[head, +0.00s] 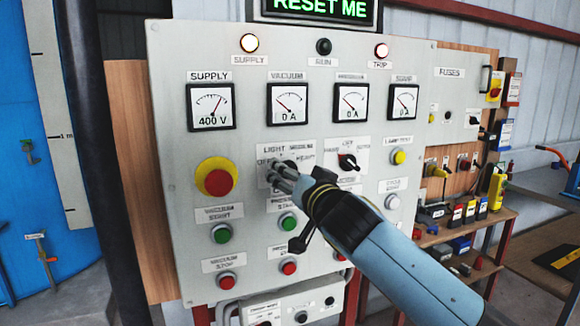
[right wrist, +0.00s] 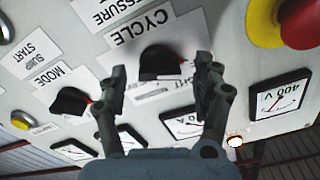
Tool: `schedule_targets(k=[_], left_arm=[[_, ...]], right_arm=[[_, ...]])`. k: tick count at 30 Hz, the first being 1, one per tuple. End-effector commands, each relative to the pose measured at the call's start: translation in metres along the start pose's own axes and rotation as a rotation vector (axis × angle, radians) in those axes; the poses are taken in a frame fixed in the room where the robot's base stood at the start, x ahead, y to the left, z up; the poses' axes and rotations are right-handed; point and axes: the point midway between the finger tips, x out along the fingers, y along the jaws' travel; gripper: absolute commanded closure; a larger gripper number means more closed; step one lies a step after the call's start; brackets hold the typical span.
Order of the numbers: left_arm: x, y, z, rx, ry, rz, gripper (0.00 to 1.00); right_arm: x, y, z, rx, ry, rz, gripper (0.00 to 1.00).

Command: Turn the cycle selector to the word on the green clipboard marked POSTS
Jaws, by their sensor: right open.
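The cycle selector is a black knob (right wrist: 162,62) under a CYCLE label (right wrist: 143,24) in the right wrist view. In the head view its white plate (head: 272,150) shows the words LIGHT and OFF; other words are too blurred to be sure of. My right gripper (head: 281,174) is open, with one finger on each side of the knob in the right wrist view (right wrist: 160,82). I cannot tell whether the fingers touch it. The gripper hides much of the knob in the head view, and the pointer's direction is unclear. No green clipboard and no left gripper are in view.
The black MODE knob (head: 348,161) sits right of the selector. A red emergency button on yellow (head: 217,178) is to its left. Green and red push buttons (head: 288,222) are below, and dial meters (head: 288,104) above. A lit sign (head: 318,8) reads RESET ME.

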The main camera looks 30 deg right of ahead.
Motion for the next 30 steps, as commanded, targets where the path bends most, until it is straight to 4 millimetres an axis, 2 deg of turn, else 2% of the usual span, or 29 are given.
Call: schedule_targets(k=[6, 14, 26, 27, 30], left_arm=[[-0.006, 0.0, 0.002, 0.0, -0.005, 0.0, 0.6], [-0.006, 0.001, 0.002, -0.001, -0.005, 0.002, 0.6], [-0.006, 0.003, 0.002, -0.002, -0.004, 0.004, 0.6], [-0.006, 0.003, 0.002, -0.002, -0.004, 0.004, 0.6], [-0.005, 0.003, 0.002, -0.002, -0.004, 0.004, 0.6]], right_arm=[[0.018, 0.0, 0.0, 0.002, -0.001, 0.0, 0.33], [0.019, 0.0, 0.001, 0.001, -0.001, 0.0, 0.33], [0.019, 0.0, 0.001, 0.001, -0.001, 0.0, 0.84], [0.019, 0.0, 0.001, 0.001, -0.001, 0.0, 0.87], [0.019, 0.0, 0.001, 0.004, 0.0, -0.001, 0.87]])
